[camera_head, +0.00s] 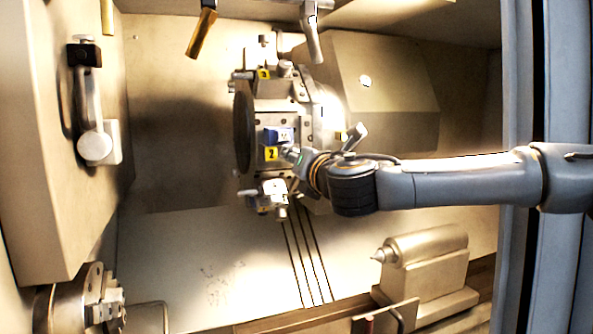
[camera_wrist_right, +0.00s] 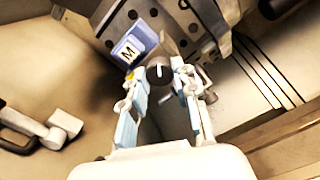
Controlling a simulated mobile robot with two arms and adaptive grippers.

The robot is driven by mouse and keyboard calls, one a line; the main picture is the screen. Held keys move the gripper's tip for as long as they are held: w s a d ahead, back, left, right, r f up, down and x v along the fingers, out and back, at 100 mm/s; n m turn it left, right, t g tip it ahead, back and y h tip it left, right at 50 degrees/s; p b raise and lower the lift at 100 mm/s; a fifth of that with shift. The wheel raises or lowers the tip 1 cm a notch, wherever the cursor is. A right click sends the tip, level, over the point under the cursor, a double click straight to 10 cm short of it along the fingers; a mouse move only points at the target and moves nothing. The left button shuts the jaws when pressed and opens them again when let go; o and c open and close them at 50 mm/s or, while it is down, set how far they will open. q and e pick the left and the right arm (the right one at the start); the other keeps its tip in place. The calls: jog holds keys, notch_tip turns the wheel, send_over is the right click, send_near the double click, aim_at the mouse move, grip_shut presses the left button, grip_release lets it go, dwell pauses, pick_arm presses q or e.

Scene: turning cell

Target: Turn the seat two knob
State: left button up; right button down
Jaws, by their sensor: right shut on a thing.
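The turret (camera_head: 285,105) of the turning cell stands in the middle of the head view, with a yellow label "2" (camera_head: 271,153) marking seat two. In the right wrist view a dark round knob (camera_wrist_right: 160,72) with a white pointer line sits between the fingertips of my right gripper (camera_wrist_right: 156,78), which is shut on it. A blue block with a white "M" plate (camera_wrist_right: 130,50) is just beyond the knob; it also shows in the head view (camera_head: 278,135). In the head view my right gripper (camera_head: 291,153) largely hides the knob. My left gripper is not in view.
A tailstock (camera_head: 428,262) stands at the lower right and a chuck (camera_head: 85,300) at the lower left. A lever handle (camera_head: 92,110) is on the left wall. Two nozzles (camera_head: 202,30) (camera_head: 311,32) hang from above. Other tools (camera_head: 270,196) project from the turret below seat two.

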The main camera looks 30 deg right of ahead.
jog(key=shift+m+b, duration=2.5)
jog(key=shift+m, duration=2.4)
jog(key=c, duration=1)
grip_release()
jog(key=shift+s, duration=0.15)
jog(key=v, duration=1.1)
jog(key=shift+s+a, duration=0.2)
jog(key=shift+s, duration=0.15)
